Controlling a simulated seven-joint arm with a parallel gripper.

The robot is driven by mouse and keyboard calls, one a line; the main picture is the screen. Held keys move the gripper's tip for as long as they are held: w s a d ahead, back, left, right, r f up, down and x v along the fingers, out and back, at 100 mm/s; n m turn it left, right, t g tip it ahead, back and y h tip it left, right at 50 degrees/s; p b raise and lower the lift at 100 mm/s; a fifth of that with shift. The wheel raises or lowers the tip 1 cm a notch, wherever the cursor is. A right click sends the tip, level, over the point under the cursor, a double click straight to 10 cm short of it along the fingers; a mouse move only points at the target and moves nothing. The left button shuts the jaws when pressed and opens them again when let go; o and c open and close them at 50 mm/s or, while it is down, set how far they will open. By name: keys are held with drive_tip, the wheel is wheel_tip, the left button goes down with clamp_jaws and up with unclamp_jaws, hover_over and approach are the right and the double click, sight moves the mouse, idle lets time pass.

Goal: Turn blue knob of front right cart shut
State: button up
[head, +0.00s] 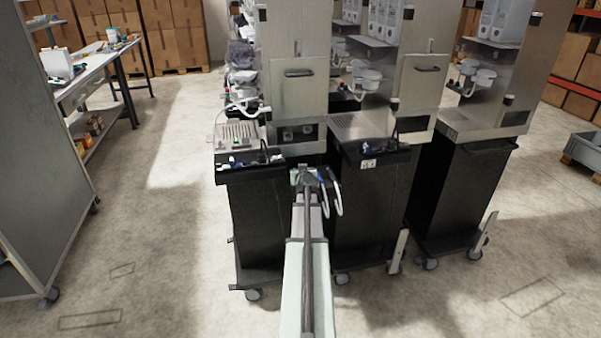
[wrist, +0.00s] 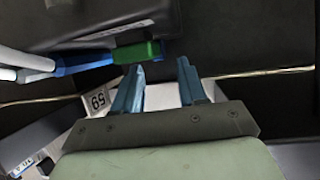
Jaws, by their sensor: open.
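My gripper (wrist: 158,67) is open in the wrist view, its two blue-grey fingers apart with nothing held between them. A blue part with a green end (wrist: 137,52) lies just beyond the left fingertip, and white tubes (wrist: 22,60) run into it from the left. I cannot tell whether this blue part is the blue knob or how far it is turned. In the head view my gripper (head: 307,178) is at the front, between the left cart (head: 262,215) and the middle cart (head: 368,205). The knob cannot be made out there.
A third cart (head: 460,190) stands at the right, close to the others.

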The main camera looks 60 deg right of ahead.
drive_tip(key=v, duration=1)
drive_tip(key=shift+c, duration=0.2)
